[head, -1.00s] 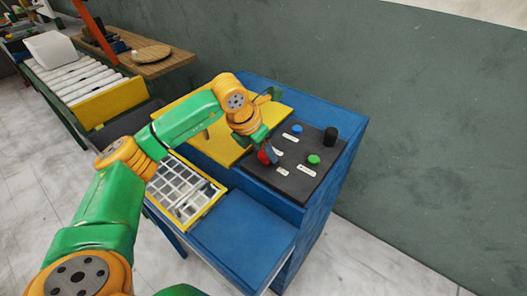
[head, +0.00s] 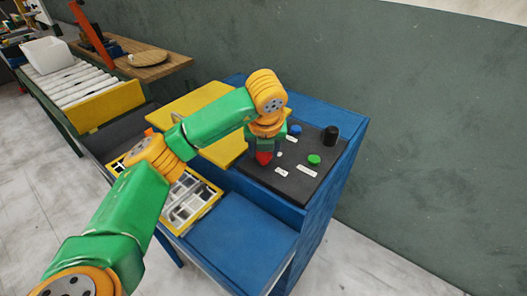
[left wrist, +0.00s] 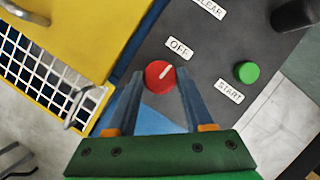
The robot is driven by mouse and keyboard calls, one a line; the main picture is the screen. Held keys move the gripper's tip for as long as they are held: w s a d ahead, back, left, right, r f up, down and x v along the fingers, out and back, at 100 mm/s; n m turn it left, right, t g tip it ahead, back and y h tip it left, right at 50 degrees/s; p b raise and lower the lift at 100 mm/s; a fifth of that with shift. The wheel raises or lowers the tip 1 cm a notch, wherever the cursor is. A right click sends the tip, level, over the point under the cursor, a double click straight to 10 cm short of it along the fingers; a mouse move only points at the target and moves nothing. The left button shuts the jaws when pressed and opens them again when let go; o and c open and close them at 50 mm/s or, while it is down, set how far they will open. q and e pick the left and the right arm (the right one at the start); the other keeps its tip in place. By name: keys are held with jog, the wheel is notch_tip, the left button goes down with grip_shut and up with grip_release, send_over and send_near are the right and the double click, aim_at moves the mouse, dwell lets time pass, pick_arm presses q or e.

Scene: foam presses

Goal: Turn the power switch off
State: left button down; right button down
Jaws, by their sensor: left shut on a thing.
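The power switch is a red round knob (head: 264,158) on the dark control panel (head: 305,182). In the left wrist view the knob (left wrist: 158,76) shows a white line slanting up to the right, near the white OFF label (left wrist: 179,48). My left gripper (head: 265,152) points down over the panel and is shut on the red knob, with a finger on each side of it in the left wrist view (left wrist: 160,82). The gripper hides part of the knob in the head view. My right gripper does not show.
A green START button (head: 314,160), a blue button (head: 295,130) and a black cylinder (head: 330,135) stand on the same panel. A yellow plate (head: 222,152) and a yellow-framed grid tray (head: 205,207) lie left of it. The blue shelf (head: 240,235) in front is bare.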

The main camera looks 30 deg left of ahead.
pick_arm(q)
jog(key=shift+n, duration=0.5)
dwell(0.3)
jog(key=shift+c, duration=1.4)
grip_release()
jog(key=shift+g, duration=0.3)
jog(key=v, duration=0.7)
jog(key=shift+p, duration=0.3)
jog(key=shift+d, duration=0.15)
